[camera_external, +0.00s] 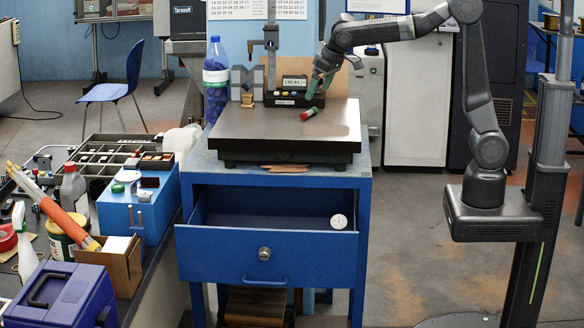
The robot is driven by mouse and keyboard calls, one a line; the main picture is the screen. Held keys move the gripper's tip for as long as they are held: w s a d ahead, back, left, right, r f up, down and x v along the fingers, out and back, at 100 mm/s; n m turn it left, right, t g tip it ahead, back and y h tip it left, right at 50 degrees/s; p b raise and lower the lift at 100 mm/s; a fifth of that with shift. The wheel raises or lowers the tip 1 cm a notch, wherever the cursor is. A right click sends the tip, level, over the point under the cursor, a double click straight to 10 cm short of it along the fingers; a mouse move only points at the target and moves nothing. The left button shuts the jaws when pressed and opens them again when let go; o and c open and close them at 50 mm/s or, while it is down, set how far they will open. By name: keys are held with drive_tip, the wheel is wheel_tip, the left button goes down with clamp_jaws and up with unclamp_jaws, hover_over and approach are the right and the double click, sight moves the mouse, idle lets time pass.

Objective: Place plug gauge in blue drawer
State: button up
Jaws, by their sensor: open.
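The plug gauge (309,114), a small cylinder with a red end and a green end, lies on the dark flat plate on top of the blue cabinet. The blue drawer (228,248) below is pulled open, and a round white dial (339,222) sits at its right side. My gripper (311,94) points down just above the plug gauge, with greenish fingers in front of a display device. It is open and appears apart from the gauge, though the small gap is hard to judge.
The dark plate (235,135) is mostly clear at its front and left. A display device (294,90) and a gauge stand (271,45) stand at its back. A blue bottle (215,80) is behind left. A cluttered bench with a blue toolbox (62,298) is at left.

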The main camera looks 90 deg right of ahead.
drive_tip(key=shift+o, duration=0.2)
drive_tip(key=v, duration=0.5)
drive_tip(key=shift+r, duration=0.1)
drive_tip(key=m+g+p, duration=0.2)
drive_tip(key=p, duration=0.2)
hover_over(310, 111)
drive_tip(key=s, duration=0.2)
wheel_tip(310, 111, down, 7)
drive_tip(key=shift+w+a+r, duration=0.1)
drive_tip(key=shift+r, duration=0.1)
drive_tip(key=shift+w+a+p+x, duration=0.15)
drive_tip(key=shift+p+x, duration=0.1)
drive_tip(key=shift+x, duration=0.6)
drive_tip(key=shift+w+a+p+x, duration=0.1)
drive_tip(key=shift+p+x, duration=0.1)
drive_tip(key=shift+x, duration=0.6)
drive_tip(key=shift+w+a+p+x, duration=0.15)
drive_tip(key=shift+p+x, duration=0.1)
drive_tip(key=shift+x, duration=0.6)
drive_tip(key=shift+d+r, duration=0.1)
drive_tip(key=shift+d, duration=0.05)
drive_tip(key=c, duration=1.2)
